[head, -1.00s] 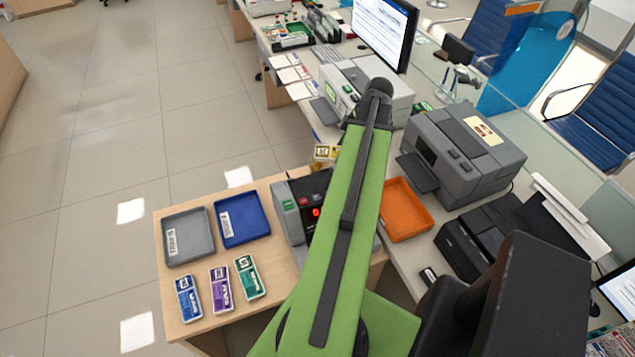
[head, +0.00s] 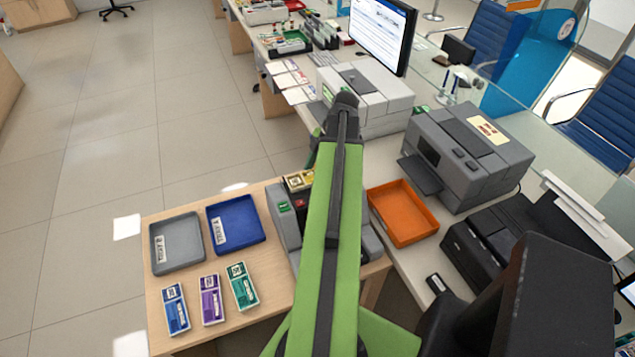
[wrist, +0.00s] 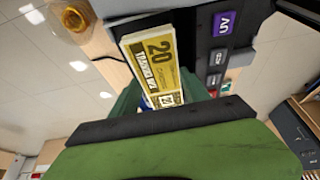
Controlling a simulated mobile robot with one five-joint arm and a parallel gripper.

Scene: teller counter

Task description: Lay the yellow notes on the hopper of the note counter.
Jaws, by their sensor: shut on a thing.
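The yellow notes (head: 298,181) show just left of my arm in the head view, at the far end of the note counter (head: 283,217). In the wrist view the yellow notes (wrist: 152,62), marked 20, stick out from my gripper (wrist: 160,95), which is shut on them. They appear beside the note counter's dark panel (wrist: 212,45) with its purple UV button. I cannot tell whether they touch the counter. My arm hides much of the counter, including its hopper, and most of my gripper in the head view.
A grey tray (head: 177,244) and a blue tray (head: 237,224) lie left of the counter. Blue (head: 175,309), purple (head: 211,299) and green (head: 241,286) bundles lie in front of them. An orange tray (head: 402,212) and a grey printer (head: 468,155) stand to the right.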

